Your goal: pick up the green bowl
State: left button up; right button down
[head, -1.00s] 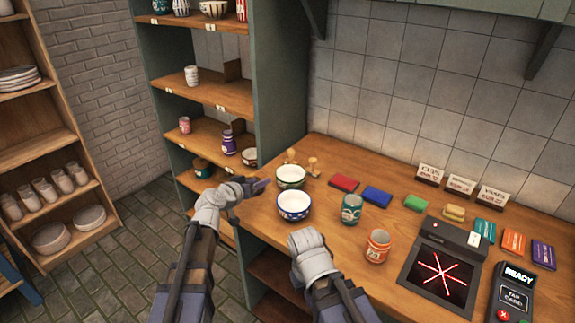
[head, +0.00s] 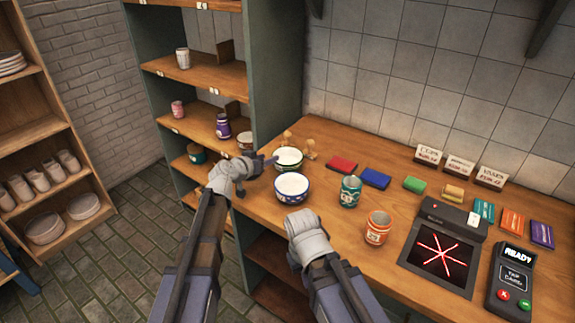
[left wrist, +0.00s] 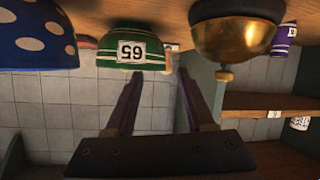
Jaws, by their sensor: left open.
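The green bowl (head: 288,167), with a white inside, stands upright on the counter behind the blue dotted bowl (head: 292,187). My left gripper (head: 266,164) is at its left side, with the fingertips close to it. In the left wrist view, which is upside down, the green bowl (left wrist: 117,62) shows a white number label. There my left gripper (left wrist: 160,80) is open and empty, its fingers pointing toward the bowl. I cannot tell whether a fingertip touches it. My right gripper (head: 308,226) is above the counter's front edge; its fingers are hidden.
A brass bell (left wrist: 235,38) is close beside the left gripper in the left wrist view. The blue bowl (left wrist: 35,42) is on the other side. A teal cup (head: 350,191) and an orange cup (head: 377,228) stand to the right. Shelves (head: 200,73) rise at the left.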

aim_at(291, 158)
pick_arm(q)
jog(key=b+x, duration=0.2)
jog(key=x, duration=0.5)
jog(key=shift+b, duration=0.3)
jog(key=shift+c, duration=0.3)
grip_shut()
jog(key=shift+r, duration=0.1)
